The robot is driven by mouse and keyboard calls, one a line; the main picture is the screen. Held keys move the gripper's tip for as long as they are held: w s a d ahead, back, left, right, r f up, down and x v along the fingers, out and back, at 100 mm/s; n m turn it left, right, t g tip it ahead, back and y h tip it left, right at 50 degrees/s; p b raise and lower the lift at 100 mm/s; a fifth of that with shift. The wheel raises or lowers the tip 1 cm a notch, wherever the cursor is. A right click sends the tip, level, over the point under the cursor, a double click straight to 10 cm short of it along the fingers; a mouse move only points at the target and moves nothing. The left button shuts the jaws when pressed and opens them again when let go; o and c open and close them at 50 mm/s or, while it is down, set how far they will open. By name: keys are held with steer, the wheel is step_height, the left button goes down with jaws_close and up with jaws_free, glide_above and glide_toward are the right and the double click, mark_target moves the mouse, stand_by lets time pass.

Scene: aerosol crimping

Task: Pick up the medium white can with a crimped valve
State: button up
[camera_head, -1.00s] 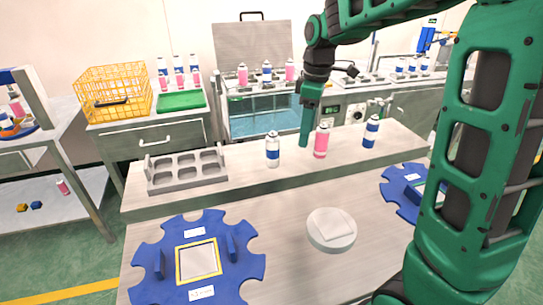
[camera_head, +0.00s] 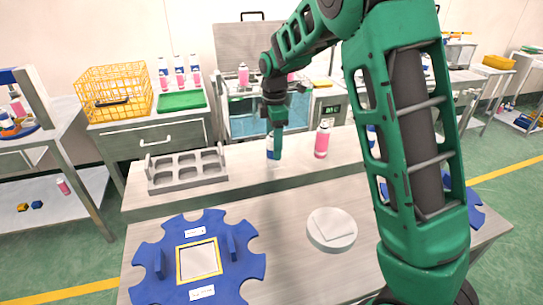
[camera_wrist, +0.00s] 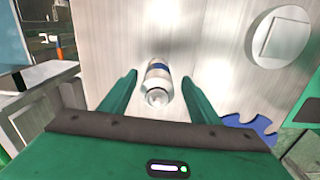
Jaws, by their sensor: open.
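A white can with a blue band (camera_head: 269,150) stands on the raised back shelf of the bench, partly hidden by my gripper's finger in the head view. My gripper (camera_head: 278,135) points down beside it and is open. In the wrist view the can (camera_wrist: 158,80) lies between the lines of my two green fingers (camera_wrist: 160,77), with space on both sides and no visible contact. Its pale round top faces the camera. The valve is too small to judge. A pink can (camera_head: 321,140) stands to the right. Another blue-and-white can (camera_head: 371,134) is mostly hidden behind my arm.
A grey rack with empty holes (camera_head: 187,171) sits at left on the shelf. A blue notched fixture (camera_head: 160,230) and a round white disc (camera_head: 331,229) lie on the lower bench top. Yellow basket (camera_head: 115,92) and more cans (camera_head: 179,72) stand behind. The shelf between rack and can is clear.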

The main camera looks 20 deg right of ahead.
mark_target(271, 163)
steer(key=shift+w+d+f, duration=0.1)
steer(key=shift+f, duration=1.25)
steer(key=shift+w+f, duration=0.1)
steer(key=shift+f, duration=1.2)
steer(key=c, duration=1.1)
